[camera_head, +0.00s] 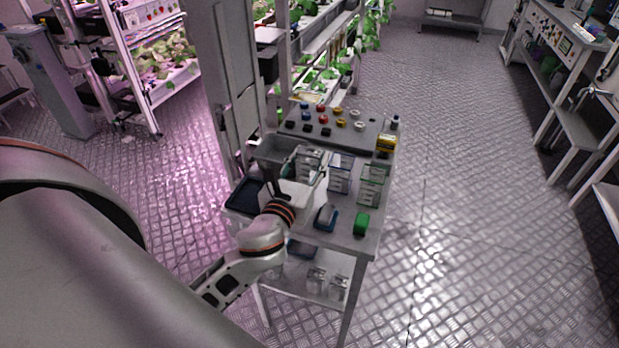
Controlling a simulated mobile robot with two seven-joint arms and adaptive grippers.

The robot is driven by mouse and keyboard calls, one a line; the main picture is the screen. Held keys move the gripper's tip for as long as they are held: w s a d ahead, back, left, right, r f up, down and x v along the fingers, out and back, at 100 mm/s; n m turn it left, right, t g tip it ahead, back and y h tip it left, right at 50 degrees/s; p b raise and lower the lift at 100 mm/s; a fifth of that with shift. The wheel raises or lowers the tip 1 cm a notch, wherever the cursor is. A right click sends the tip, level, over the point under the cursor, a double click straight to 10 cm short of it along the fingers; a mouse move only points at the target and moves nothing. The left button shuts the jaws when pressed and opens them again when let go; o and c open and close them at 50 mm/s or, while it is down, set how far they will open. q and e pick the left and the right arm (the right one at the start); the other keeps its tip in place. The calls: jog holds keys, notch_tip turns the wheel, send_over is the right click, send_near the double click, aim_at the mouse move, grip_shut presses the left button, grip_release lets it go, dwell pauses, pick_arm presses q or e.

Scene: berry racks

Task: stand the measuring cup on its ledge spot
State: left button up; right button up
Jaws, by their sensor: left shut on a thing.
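My left arm reaches in from the left over a grey work cart. I cannot pick out the measuring cup for certain. At the cart's far end is a raised dark grey ledge (367,137) with rows of small red, blue, yellow, black and white pieces. I cannot tell which spot on it belongs to the cup. My right gripper is not in view.
White-and-green boxes (373,184) stand right of the gripper. A dark blue tray (243,194) and a grey bin (268,151) are at left. A yellow-and-black item (386,145) stands at right.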

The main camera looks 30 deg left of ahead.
aim_at(306, 183)
pick_arm(q)
jog(key=shift+f, duration=0.7)
notch_tip(306, 183, down, 4)
jog(key=shift+b, duration=0.95)
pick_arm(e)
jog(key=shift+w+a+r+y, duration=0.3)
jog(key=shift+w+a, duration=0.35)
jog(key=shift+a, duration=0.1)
pick_arm(q)
jog(key=shift+f, duration=0.15)
jog(key=o, duration=1.2)
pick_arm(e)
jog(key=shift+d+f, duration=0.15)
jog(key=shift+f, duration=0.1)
